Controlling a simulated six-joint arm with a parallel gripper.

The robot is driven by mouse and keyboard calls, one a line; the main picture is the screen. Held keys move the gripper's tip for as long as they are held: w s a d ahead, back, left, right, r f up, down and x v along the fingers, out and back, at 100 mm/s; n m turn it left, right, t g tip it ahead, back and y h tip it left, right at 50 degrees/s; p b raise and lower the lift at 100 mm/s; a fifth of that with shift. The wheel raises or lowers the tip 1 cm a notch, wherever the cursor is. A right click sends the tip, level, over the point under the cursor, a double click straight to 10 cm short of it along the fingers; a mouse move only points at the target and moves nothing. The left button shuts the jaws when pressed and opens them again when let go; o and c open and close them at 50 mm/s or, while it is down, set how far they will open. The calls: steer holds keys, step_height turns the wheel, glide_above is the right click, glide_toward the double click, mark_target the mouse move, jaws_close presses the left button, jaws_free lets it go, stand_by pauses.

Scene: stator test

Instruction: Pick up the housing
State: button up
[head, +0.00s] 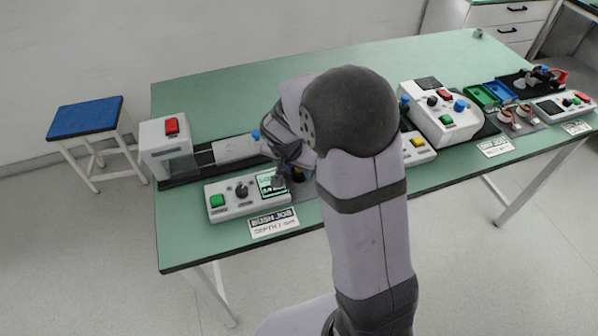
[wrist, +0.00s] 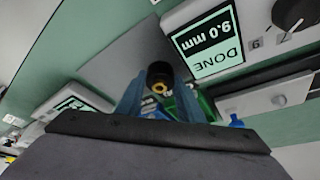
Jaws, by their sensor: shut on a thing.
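The housing (wrist: 160,70) shows in the wrist view as a short dark cylinder with a brass-coloured ring in its middle. It sits between the two bluish fingers of my gripper (wrist: 158,86), which is shut on it. In the head view my gripper (head: 284,174) is at the right end of the bushing station, just behind its control box. My arm hides most of the gripper there, and I cannot make out the housing clearly. Whether the housing touches anything below it cannot be told.
The bushing control box (head: 228,198) with a green button, knob and screen stands close to my gripper. Its screen (wrist: 208,42) reads DONE, 9.0 mm. A press with a red button (head: 168,146) stands left. Another control unit (head: 440,112) and blue and green trays (head: 484,95) stand right.

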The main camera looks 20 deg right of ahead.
step_height(320, 180, up, 10)
steer(key=n+p, duration=0.1)
steer(key=p, duration=1.1)
glide_toward(298, 170)
steer(key=w+a, duration=0.2)
steer(key=a, duration=0.1)
steer(key=shift+n, duration=0.4)
steer(key=w+a+p, duration=0.1)
steer(key=a+p, duration=0.1)
steer(key=w+a+f+p, duration=0.1)
steer(key=w+a+p, duration=0.1)
steer(key=shift+w+f, duration=0.1)
steer(key=shift+f, duration=0.15)
steer(key=w+a+r+n+y, duration=0.1)
steer(key=w+a+n, duration=0.2)
steer(key=w, duration=0.3)
steer(key=w+a+r+n+t+y, duration=0.1)
steer(key=w+a+n+y, duration=0.1)
steer(key=w, duration=0.4)
steer(key=shift+a+r+n, duration=0.3)
steer(key=shift+a+n, duration=0.3)
steer(key=shift+n, duration=0.4)
